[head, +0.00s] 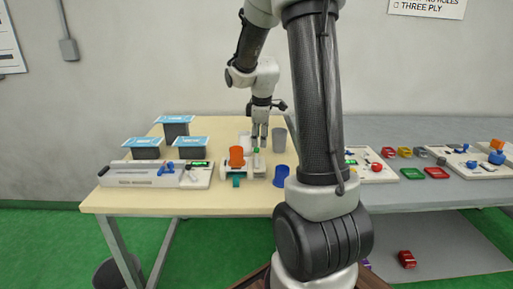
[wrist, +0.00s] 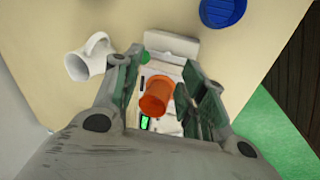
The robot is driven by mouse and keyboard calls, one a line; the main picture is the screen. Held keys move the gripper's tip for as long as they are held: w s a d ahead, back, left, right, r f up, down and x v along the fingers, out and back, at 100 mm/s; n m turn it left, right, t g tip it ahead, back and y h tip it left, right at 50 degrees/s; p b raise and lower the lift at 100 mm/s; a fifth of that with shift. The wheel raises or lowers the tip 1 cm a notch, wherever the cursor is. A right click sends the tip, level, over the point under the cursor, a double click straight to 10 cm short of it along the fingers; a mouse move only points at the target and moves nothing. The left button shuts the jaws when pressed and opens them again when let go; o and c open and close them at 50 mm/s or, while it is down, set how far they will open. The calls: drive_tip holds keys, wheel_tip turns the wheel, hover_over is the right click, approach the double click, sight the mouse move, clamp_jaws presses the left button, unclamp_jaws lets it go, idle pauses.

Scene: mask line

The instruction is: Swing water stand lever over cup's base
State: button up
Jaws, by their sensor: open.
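An orange cup (head: 236,156) stands on a small white stand (head: 228,172) with a teal part at its front. Beside it is a narrow pale unit with a green top (head: 257,153), possibly the water stand; I cannot make out its lever. My gripper (head: 260,138) points down above and behind these. In the wrist view my gripper (wrist: 160,78) is open, its two fingers well apart. The orange cup (wrist: 156,97) shows between and below the fingers, not visibly touched. A white stepped body (wrist: 172,48) and a small green display lie around it, partly hidden by the fingers.
A blue cup (head: 281,175) stands right of the stand, a grey cup (head: 279,139) behind. A white mug (wrist: 85,62) shows left in the wrist view. A long white device (head: 150,174) and several dark blue-topped boxes (head: 145,147) occupy the table's left. The front edge is bare.

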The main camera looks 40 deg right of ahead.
sight(257, 157)
drive_tip(key=w+f+n, duration=0.1)
drive_tip(key=f, duration=0.1)
drive_tip(key=w+d+f+n, duration=0.1)
drive_tip(key=f, duration=0.1)
drive_tip(key=w+f+n, duration=0.1)
drive_tip(key=w+f, duration=0.1)
drive_tip(key=shift+w+d+f+t, duration=0.1)
drive_tip(key=shift+d+f+t, duration=0.15)
drive_tip(key=shift+t, duration=0.15)
drive_tip(key=shift+r, duration=0.1)
clamp_jaws()
